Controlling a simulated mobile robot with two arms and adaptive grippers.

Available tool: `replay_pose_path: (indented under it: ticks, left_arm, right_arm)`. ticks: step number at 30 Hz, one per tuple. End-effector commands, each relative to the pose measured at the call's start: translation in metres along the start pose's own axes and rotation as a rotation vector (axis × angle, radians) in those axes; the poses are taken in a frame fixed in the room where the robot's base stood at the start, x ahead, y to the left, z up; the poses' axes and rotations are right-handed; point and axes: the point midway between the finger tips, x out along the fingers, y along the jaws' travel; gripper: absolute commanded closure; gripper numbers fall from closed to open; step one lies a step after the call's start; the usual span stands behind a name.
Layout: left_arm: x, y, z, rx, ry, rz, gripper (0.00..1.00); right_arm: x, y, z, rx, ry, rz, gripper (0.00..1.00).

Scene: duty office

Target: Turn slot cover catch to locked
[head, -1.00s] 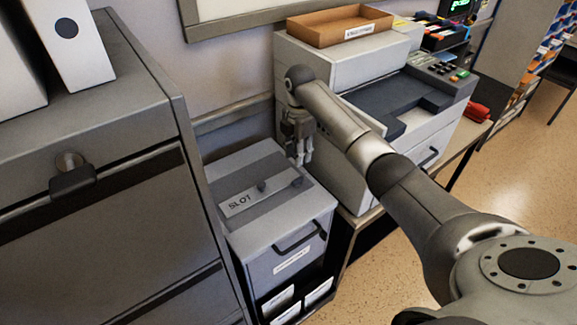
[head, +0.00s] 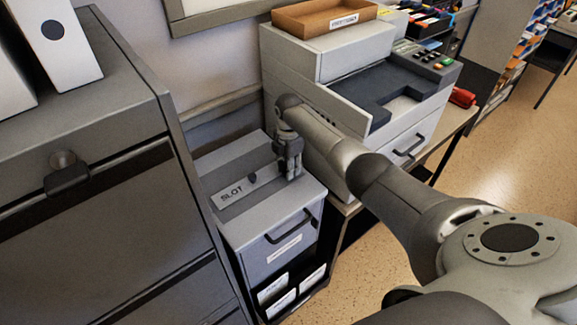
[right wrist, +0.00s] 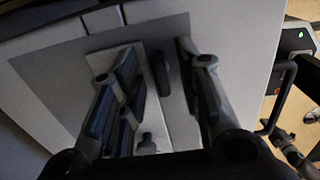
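The grey slot unit (head: 315,192) stands between the dark cabinet and the printer-like machine. On its top lies a light slot cover strip (head: 232,193) marked SLOT, with a small dark knob (head: 252,177). My right gripper (head: 291,172) points down over the right end of this strip and hides what is there. In the right wrist view the dark elongated catch (right wrist: 160,72) shows between the fingers of my right gripper (right wrist: 158,60), which are apart, one on each side. Contact cannot be made out. The small round knob (right wrist: 147,143) is lower in that view. My left gripper is not in view.
The dark cabinet (head: 80,200) with white binders (head: 62,40) stands close on the left. The machine (head: 330,50), topped by a brown tray (head: 325,16), stands behind my right arm. A handled drawer (head: 285,245) is on the unit's front. Open floor (head: 500,130) lies right.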

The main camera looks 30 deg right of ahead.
Motion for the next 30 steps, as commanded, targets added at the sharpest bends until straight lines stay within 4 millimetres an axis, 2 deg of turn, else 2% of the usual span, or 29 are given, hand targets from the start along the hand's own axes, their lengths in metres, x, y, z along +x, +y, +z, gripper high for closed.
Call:
replay_pose_path:
  ticks: [6,12,14,23,30]
  left_arm:
    - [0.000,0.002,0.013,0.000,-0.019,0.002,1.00]
    - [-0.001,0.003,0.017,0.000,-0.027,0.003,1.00]
    - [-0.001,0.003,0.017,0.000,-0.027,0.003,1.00]
    - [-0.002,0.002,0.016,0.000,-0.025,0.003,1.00]
    - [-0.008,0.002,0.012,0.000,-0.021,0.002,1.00]
  right_arm:
    - [0.000,0.000,0.000,0.000,0.000,0.000,0.69]
    - [0.000,0.000,0.000,0.000,0.000,0.000,0.95]
    - [0.000,0.000,0.000,0.000,0.000,0.000,1.00]
    - [0.000,0.000,0.000,0.016,0.000,0.000,1.00]
    - [-0.002,0.000,0.000,0.113,0.000,0.000,1.00]
